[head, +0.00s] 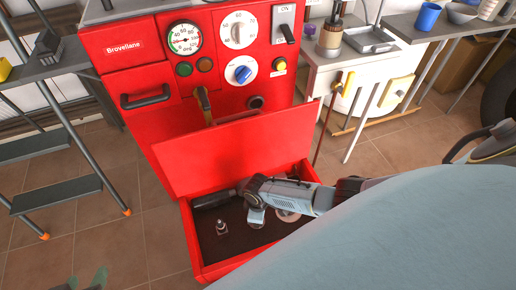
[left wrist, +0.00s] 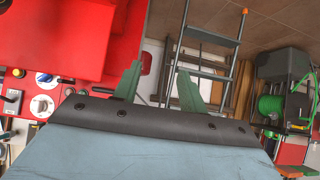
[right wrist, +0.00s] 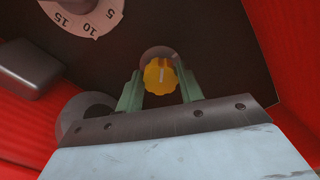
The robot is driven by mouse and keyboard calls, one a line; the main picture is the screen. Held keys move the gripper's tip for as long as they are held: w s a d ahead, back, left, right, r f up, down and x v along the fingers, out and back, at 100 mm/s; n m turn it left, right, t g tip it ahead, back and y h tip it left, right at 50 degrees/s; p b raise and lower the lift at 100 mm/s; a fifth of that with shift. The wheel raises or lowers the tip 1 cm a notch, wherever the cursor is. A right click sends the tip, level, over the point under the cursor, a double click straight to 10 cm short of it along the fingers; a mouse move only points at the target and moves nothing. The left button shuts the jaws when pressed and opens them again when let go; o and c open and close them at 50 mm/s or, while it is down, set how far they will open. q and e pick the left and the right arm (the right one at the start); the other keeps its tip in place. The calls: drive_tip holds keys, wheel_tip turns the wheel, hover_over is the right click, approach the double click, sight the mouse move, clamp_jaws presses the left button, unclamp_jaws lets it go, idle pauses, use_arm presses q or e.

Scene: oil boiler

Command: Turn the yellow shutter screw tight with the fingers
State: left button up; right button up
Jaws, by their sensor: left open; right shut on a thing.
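The yellow shutter screw (right wrist: 160,77) is a small ridged knob with a pale slot line, seen in the right wrist view on the dark floor of the red compartment. My right gripper (right wrist: 159,84) is shut on it, with one green finger at each side. In the head view my right arm covers the screw. My left gripper (left wrist: 159,72) is open and empty; its fingertips also show at the lower left edge of the head view (head: 87,280), over the tiled floor, away from the boiler.
A white numbered dial (right wrist: 84,15) lies near the screw. The red compartment (head: 197,246) has upright walls, with a raised red panel (head: 226,150) behind. A metal fitting (head: 221,228) stands inside. A step ladder (head: 60,150) is at left; a white cabinet (head: 345,85) is at right.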

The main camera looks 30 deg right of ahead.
drive_tip(key=m+p, duration=0.2)
drive_tip(key=m, duration=0.4)
drive_tip(key=shift+a, duration=0.2)
drive_tip(key=shift+m, duration=0.4)
use_arm(q)
drive_tip(key=s+a+f+g+y, duration=0.1)
drive_tip(key=s+a+f+g, duration=0.2)
drive_tip(key=s+f+g, duration=0.2)
drive_tip(key=shift+s+a+f+g+y, duration=0.15)
drive_tip(key=shift+s+a+g+y, duration=0.35)
drive_tip(key=shift+s, duration=1.2)
use_arm(e)
drive_tip(key=shift+m, duration=0.8)
drive_tip(key=o, duration=1)
